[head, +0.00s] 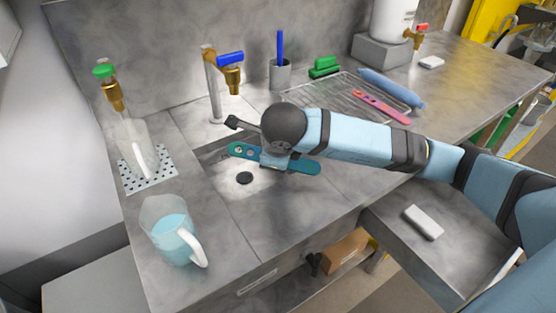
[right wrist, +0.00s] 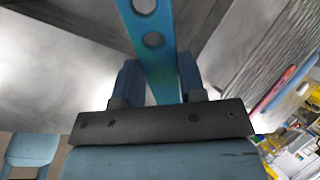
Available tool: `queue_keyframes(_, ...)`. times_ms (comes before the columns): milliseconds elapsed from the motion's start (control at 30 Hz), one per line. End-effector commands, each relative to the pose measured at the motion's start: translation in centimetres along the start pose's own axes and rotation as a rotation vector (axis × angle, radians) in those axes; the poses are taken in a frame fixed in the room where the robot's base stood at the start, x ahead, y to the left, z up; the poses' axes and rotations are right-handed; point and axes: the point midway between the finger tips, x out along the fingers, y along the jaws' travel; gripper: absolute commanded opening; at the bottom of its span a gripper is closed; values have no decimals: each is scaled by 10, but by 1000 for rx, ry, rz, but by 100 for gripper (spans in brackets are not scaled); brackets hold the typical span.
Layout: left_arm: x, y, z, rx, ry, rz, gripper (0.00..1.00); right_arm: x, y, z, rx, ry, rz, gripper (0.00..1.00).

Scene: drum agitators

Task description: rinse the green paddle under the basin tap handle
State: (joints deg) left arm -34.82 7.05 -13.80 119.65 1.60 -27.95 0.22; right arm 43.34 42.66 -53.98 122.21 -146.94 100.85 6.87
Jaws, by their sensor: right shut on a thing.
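The green paddle (head: 304,166), a flat teal bar with round holes, is held level over the sunken basin (head: 222,190) with its round drain. My right gripper (right wrist: 159,80) is shut on it; the paddle (right wrist: 150,38) shows between the two fingers in the right wrist view. In the head view my wrist hides the paddle's middle and most of the fingers. The basin tap (head: 232,78) stands behind the basin, left of and beyond the paddle, with a blue handle (head: 230,58) on top. I see no water running from it. My left gripper is not in view.
A jug of blue liquid (head: 170,232) stands at the front left. A clear jug (head: 132,140) stands under a green-handled tap (head: 104,71). Behind are a cup with a blue stick (head: 280,73), a green block (head: 323,67) and a rack (head: 325,95) with a pink paddle (head: 381,107).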

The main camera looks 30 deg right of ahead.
Motion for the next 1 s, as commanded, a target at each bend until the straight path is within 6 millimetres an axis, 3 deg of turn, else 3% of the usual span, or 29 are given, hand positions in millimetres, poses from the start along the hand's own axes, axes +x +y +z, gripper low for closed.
queue_keyframes(1000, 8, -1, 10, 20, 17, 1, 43, 63, -67, 27, 1, 0, 0, 14)
